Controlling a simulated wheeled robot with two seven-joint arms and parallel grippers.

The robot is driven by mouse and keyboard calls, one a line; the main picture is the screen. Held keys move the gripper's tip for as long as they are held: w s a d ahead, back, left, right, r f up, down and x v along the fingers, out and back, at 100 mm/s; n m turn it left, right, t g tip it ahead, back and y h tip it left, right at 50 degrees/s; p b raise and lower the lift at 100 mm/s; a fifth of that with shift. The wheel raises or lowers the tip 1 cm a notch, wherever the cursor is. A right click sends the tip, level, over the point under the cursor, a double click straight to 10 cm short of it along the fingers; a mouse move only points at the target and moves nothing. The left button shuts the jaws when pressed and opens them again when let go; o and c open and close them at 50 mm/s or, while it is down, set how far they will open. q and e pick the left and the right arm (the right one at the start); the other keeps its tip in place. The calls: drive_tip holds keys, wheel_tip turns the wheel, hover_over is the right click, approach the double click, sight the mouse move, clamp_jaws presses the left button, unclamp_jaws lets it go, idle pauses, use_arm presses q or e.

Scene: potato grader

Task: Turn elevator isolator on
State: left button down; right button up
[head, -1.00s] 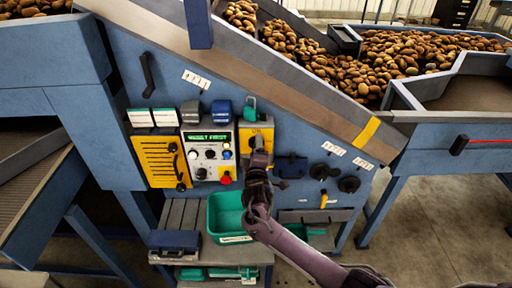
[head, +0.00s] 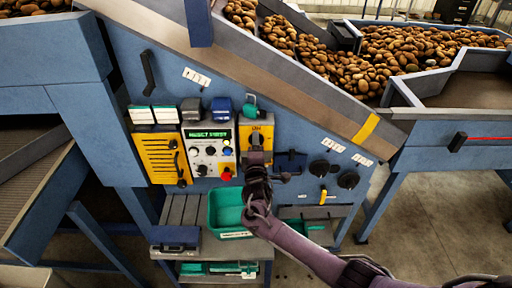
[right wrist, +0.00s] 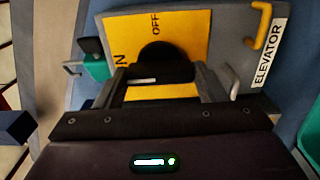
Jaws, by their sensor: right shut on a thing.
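The elevator isolator is a yellow plate (head: 266,131) with a black rotary knob (head: 257,139), on the blue machine panel. In the right wrist view the knob (right wrist: 170,58) stands on the yellow plate (right wrist: 195,30), with OFF printed above it and an N at its left. A white mark shows on the knob's lower left part. An ELEVATOR label (right wrist: 266,52) is at the right. My right gripper (head: 256,158) is at the knob; in the right wrist view its fingers (right wrist: 163,84) are shut on the knob from both sides. My left gripper is out of view.
A control box (head: 209,152) with a green display and a red button is just left of the isolator. A teal padlock (right wrist: 94,62) hangs beside the plate. A teal bin (head: 229,213) sits below on a shelf. Black knobs (head: 348,180) are at the right.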

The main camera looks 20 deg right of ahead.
drive_tip(key=o, duration=1)
drive_tip(key=shift+s, duration=0.1)
drive_tip(key=b+v, duration=0.1)
drive_tip(key=v, duration=0.6)
drive_tip(key=shift+s+a, duration=0.15)
drive_tip(key=shift+s, duration=0.15)
